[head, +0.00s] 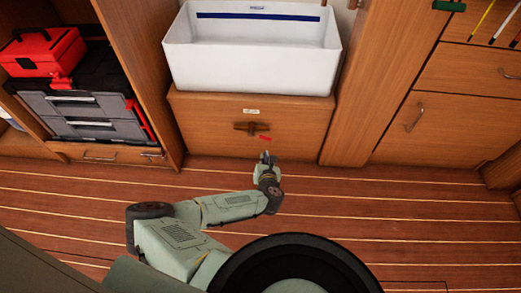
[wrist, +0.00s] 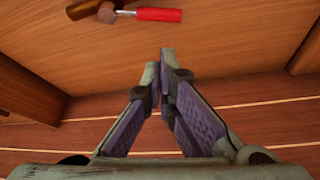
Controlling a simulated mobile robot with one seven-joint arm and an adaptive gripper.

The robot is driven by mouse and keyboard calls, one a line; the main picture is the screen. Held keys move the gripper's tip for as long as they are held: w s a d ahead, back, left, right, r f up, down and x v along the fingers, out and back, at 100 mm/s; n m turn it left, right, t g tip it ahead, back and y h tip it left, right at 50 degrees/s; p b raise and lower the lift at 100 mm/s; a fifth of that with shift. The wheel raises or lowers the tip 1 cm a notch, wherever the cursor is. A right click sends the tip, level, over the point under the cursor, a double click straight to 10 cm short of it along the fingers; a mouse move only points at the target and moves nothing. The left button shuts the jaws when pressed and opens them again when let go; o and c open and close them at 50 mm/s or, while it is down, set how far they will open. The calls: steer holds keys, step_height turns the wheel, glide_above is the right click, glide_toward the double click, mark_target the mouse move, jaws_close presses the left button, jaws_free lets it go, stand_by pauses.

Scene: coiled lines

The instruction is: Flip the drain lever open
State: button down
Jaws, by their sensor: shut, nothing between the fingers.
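The drain lever has a red handle (head: 265,138) on a brown valve body (head: 249,126), mounted on the wooden panel below the white basin. The handle points right and slightly down in the head view. My gripper (head: 266,155) is shut and empty, just in front of and below the handle. Its fingertips (wrist: 159,60) meet below the red handle in the wrist view, with a visible gap.
The white basin (head: 250,75) stands above the wooden panel (head: 200,120), which bears a small label (head: 251,111). A red toolbox (head: 42,52) sits on a black and grey case at left. Drawers with handles are at right. The striped floor around my arm is clear.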

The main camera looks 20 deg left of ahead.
mark_target(261, 137)
steer(key=w+a+f+b, duration=0.3)
steer(key=w+a+f, duration=0.2)
steer(key=w+f, duration=0.1)
steer(key=shift+w+d+r+p, duration=0.1)
steer(key=shift+d+r, duration=0.2)
steer(key=shift+r, duration=0.4)
steer(key=shift+d+r+p, duration=0.15)
steer(key=shift+d+r, duration=0.1)
steer(key=shift+r, duration=0.45)
steer(key=shift+w+d+r+p, duration=0.1)
steer(key=shift+d+r, duration=0.2)
steer(key=shift+r, duration=0.4)
steer(key=shift+w, duration=0.1)
